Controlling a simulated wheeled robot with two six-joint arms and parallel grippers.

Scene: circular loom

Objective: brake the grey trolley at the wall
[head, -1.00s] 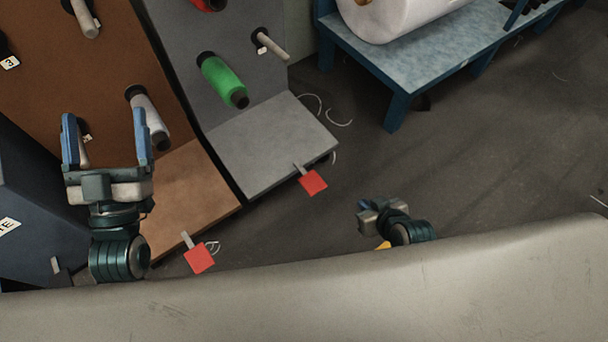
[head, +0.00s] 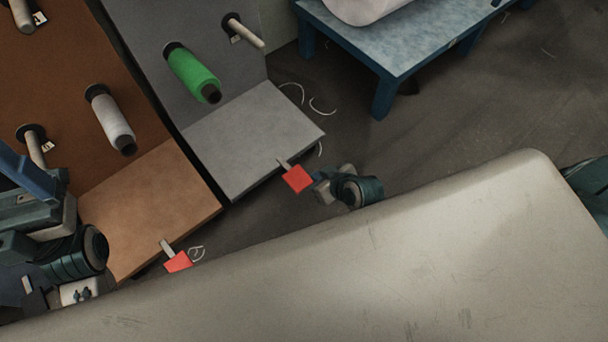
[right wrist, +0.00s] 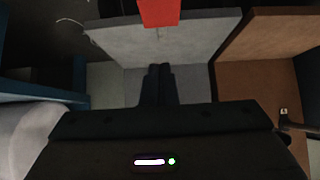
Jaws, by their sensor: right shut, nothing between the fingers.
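The grey trolley (head: 255,138) has an upright grey panel with pegs and a flat grey deck. A red pedal (head: 297,179) sticks out on a short light stem from the deck's front edge. My right gripper (head: 321,190) is just right of the pedal in the head view; contact cannot be told. In the right wrist view my right fingers (right wrist: 160,70) are shut together and empty, with the red pedal (right wrist: 158,12) at the top edge and the grey deck (right wrist: 120,42) behind. My left gripper (head: 30,175) is cut off at the left edge, one blue finger showing.
A brown trolley (head: 150,205) with its own red pedal (head: 178,262) stands left of the grey one. A green spool (head: 192,73) sits on a grey panel peg. A blue bench (head: 385,45) bears a white roll. Floor (head: 450,120) is clear to the right.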

